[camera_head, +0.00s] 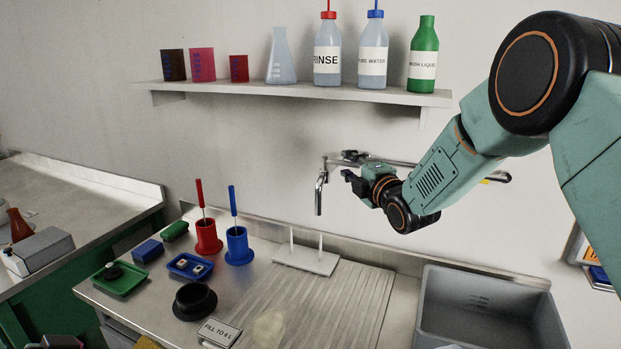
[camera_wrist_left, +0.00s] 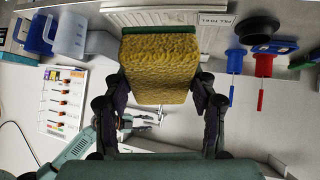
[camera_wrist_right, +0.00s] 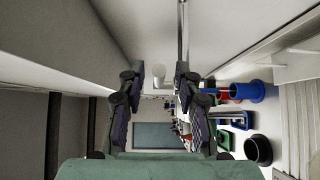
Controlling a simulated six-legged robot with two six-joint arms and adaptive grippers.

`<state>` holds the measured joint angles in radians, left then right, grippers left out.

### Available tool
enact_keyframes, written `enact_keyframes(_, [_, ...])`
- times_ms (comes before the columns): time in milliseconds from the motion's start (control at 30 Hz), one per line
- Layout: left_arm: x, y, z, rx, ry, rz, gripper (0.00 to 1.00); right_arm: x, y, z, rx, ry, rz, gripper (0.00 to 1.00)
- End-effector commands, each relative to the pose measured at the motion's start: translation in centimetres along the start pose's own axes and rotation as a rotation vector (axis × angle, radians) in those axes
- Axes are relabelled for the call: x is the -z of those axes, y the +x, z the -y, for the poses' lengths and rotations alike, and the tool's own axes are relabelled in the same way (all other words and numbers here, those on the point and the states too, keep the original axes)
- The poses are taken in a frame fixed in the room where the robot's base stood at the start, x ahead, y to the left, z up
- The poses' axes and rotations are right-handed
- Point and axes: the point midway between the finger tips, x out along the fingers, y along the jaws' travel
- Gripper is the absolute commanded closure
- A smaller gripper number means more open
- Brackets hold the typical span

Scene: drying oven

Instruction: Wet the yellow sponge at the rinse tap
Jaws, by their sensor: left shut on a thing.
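The yellow sponge (camera_wrist_left: 158,75), with a green layer along one edge, fills the space between the fingers of my left gripper (camera_wrist_left: 160,88) in the left wrist view. The left gripper is shut on it. A yellow patch (camera_head: 148,342) at the bottom edge of the head view may be the sponge; the left gripper is not clear there. The rinse tap (camera_head: 320,190) is on the wall, its spout bent down over the draining board. My right gripper (camera_head: 358,184) is close to the tap, to the right of the spout. Its fingers (camera_wrist_right: 160,88) are apart and empty in the right wrist view.
The draining board (camera_head: 345,300) lies below the tap, with a grey sink (camera_head: 490,310) at right. A white peg stand (camera_head: 306,262), red cup (camera_head: 208,237), blue cup (camera_head: 239,247) and black bowl (camera_head: 194,302) stand left. A bottle shelf (camera_head: 300,92) is above.

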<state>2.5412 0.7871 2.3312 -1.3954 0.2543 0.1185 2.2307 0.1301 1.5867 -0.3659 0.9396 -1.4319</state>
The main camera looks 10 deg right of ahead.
Motion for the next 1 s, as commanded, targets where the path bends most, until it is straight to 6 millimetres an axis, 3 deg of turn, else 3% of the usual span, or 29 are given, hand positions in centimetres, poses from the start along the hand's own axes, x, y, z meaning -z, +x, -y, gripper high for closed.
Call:
enact_keyframes(200, [0.20,0.03,-0.04,0.000,0.001,0.001,0.68,-0.08,1.32,-0.01,0.000,0.000,0.000,0.66])
enact_keyframes(500, [0.20,0.02,-0.03,0.000,0.001,0.000,0.68,-0.07,1.46,0.02,0.000,0.001,0.000,0.66])
enact_keyframes(900, [0.20,0.01,-0.03,0.000,0.001,0.000,0.68,-0.06,1.43,0.00,0.000,0.000,0.000,0.99])
enact_keyframes(1000, [0.20,0.01,-0.03,0.000,0.001,0.000,0.68,-0.10,1.43,-0.01,0.000,0.001,0.000,1.00])
